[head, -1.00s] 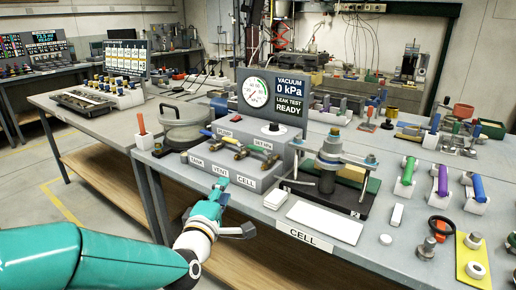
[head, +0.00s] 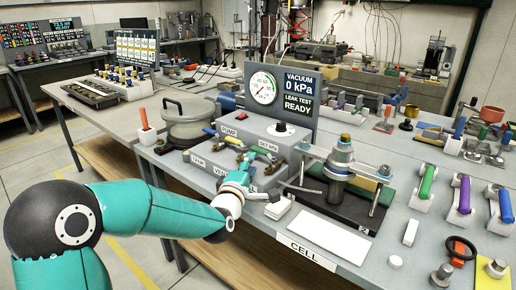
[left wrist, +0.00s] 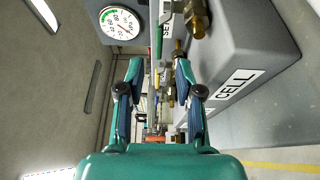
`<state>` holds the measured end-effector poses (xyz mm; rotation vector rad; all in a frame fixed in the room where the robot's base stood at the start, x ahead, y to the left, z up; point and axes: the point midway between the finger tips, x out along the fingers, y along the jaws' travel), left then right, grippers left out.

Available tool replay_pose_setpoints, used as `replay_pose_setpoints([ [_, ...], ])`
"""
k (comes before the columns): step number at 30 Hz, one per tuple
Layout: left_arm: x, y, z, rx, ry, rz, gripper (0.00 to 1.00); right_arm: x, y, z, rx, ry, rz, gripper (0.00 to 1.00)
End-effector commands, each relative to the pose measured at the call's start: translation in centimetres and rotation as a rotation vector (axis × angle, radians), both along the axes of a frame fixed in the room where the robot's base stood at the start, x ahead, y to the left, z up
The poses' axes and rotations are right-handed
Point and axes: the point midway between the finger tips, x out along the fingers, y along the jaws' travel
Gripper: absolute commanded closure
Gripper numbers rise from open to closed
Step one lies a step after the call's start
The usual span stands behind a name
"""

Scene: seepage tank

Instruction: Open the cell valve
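The grey valve manifold (head: 262,128) stands on the bench, with labels PUMP, TANK and VENT readable in the head view. Brass valves with coloured levers (head: 262,151) sit along its lower step. A CELL label (left wrist: 243,84) shows on a grey face in the left wrist view, beside a brass valve (left wrist: 196,20). My left gripper (head: 240,174) is at the manifold's front right part and hides some valves and labels. In the left wrist view its two fingers (left wrist: 158,95) are apart, with brass fittings seen beyond the gap; contact cannot be told. My right gripper is not in view.
A gauge panel (head: 283,90) reading 0 kPa rises behind the manifold. A clamped cell fixture (head: 340,165) stands to its right, with a white plate (head: 327,236) in front. A lidded round pot (head: 188,120) is at the left. A CELL label (head: 306,251) is on the bench edge.

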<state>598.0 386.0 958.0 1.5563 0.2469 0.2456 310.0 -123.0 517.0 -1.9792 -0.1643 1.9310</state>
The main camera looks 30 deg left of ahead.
Motion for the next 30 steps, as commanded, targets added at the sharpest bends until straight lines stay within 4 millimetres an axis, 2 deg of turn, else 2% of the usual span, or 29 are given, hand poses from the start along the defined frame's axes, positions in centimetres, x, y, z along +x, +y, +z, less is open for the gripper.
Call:
replay_pose_setpoints([
  [1, 1.2, 0.4, 0.1, 0.000, 0.000, 0.002, 0.65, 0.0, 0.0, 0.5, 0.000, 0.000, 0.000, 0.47],
  [6, 4.5, 1.5, 0.1, 0.001, 0.001, 0.001, 0.65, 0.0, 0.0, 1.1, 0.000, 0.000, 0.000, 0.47],
  [12, 7.1, 2.4, 0.0, 0.001, 0.001, 0.001, 0.65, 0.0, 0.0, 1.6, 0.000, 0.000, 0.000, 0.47],
  [18, 8.0, 2.8, 0.0, 0.000, 0.000, 0.002, 0.65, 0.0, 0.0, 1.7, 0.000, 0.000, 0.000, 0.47],
  [26, 8.1, 2.8, 0.0, 0.000, 0.000, 0.002, 0.65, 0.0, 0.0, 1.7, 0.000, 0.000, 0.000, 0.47],
  [30, 8.1, 2.8, 0.0, 0.000, 0.000, 0.002, 0.88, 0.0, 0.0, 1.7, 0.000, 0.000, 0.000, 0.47],
])
